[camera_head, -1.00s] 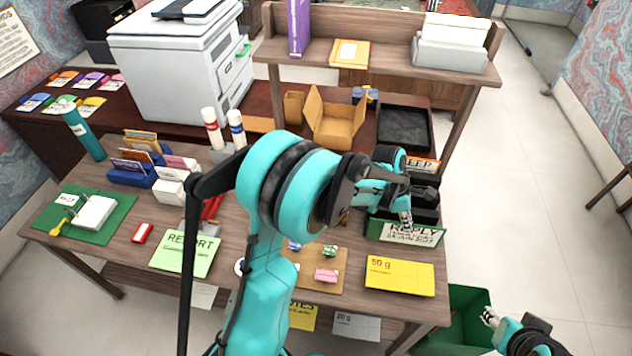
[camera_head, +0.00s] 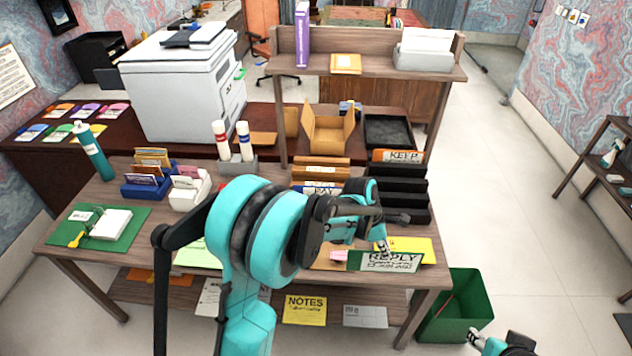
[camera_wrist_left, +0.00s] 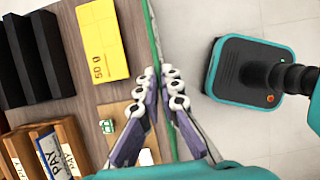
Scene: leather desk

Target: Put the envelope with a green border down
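The envelope with a green border (camera_head: 402,268), marked REPLY, hangs from my left gripper (camera_head: 383,247). In the head view it covers part of the yellow 50 g envelope (camera_head: 412,243) near the desk's front right. In the left wrist view the left gripper (camera_wrist_left: 162,78) is closed on the envelope, which shows edge-on as a thin green and white strip (camera_wrist_left: 154,35). Whether its lower edge touches the desk is unclear. My right gripper (camera_head: 478,340) is at the bottom right, apart from the desk; its finger opening is too small to judge.
A black tiered rack (camera_head: 400,186) stands behind the envelope. A green bin (camera_head: 480,300) is on the floor right of the desk (camera_head: 425,298). A pink item (camera_head: 339,256) lies on a tan board. Wooden sorters (camera_head: 320,172) and a green mat (camera_head: 128,232) are farther left.

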